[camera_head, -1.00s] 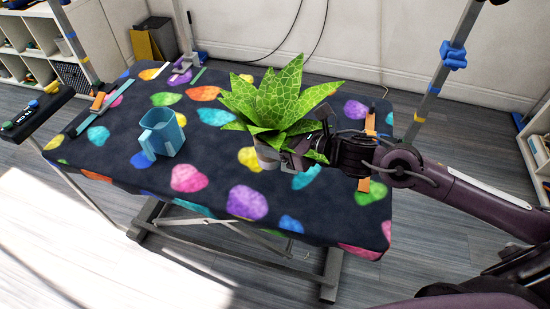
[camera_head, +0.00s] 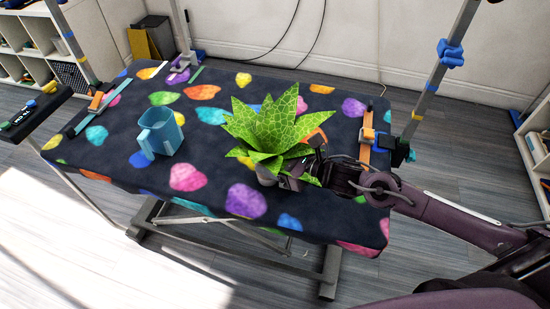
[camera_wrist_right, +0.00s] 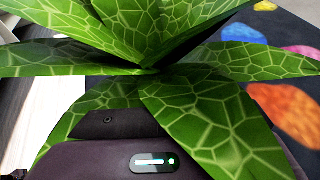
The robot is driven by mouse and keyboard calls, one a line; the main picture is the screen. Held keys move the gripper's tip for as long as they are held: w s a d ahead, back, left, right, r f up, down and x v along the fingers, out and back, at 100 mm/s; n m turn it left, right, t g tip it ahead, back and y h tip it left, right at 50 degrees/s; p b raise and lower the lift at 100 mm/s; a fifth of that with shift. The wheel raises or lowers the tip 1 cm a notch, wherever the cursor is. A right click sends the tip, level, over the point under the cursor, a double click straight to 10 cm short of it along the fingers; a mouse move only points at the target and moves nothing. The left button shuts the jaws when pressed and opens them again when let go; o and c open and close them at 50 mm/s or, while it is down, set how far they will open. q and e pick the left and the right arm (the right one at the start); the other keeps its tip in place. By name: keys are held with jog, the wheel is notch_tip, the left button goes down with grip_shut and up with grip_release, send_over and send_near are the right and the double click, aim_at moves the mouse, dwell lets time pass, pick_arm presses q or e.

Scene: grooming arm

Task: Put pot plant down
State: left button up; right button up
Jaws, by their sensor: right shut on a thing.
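The pot plant (camera_head: 268,128) has broad green leaves with pale veins and a small grey pot (camera_head: 266,176). It is upright over the right part of the dark table (camera_head: 222,232) with its colourful spots. My right gripper (camera_head: 284,178) is shut on the pot from the right side; leaves hide most of its fingers. In the right wrist view the leaves (camera_wrist_right: 150,60) fill most of the picture and hide the fingertips and pot. I cannot tell whether the pot's base touches the table. My left gripper is not in view.
A blue mug (camera_head: 160,133) stands on the left part of the table. An orange clamp piece (camera_head: 367,135) and a post (camera_head: 440,70) are at the right edge. Another post (camera_head: 65,40) is at the left.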

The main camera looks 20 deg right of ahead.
jog(key=o, duration=1.1)
jog(key=shift+f, duration=0.1)
jog(key=o, duration=0.4)
jog(key=shift+o, duration=0.2)
jog(key=shift+r, duration=0.25)
jog(key=v, duration=0.6)
jog(key=shift+s+d+f, duration=0.1)
jog(key=shift+s+f, duration=0.05)
jog(key=shift+s, duration=0.1)
jog(key=shift+p+v, duration=1.15)
jog(key=shift+v, duration=1.6)
jog(key=shift+w, duration=0.1)
